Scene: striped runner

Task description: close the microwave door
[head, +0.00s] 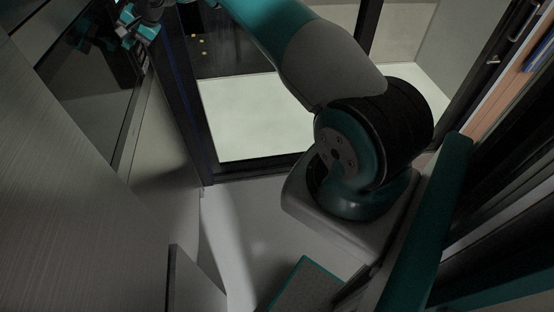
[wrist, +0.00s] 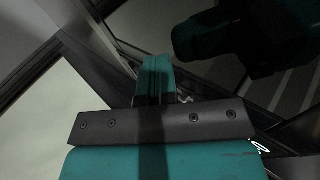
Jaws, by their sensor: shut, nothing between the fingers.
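A dark glossy panel (head: 92,75) in a pale metal frame stands at the upper left of the head view. It looks like the microwave door, but its hinge, handle and opening angle cannot be made out. My gripper (head: 136,30) is at the top left of the head view, close to this panel. In the wrist view my teal fingers (wrist: 155,66) are together and empty. A dark glossy surface (wrist: 225,85) fills the upper right there and mirrors my arm. Whether the fingertips touch it cannot be told.
A large brushed metal surface (head: 60,190) fills the left of the head view. A dark-framed glass pane (head: 240,120) stands behind my arm, with pale floor beyond. Dark fronts with a handle (head: 494,60) are at the right.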

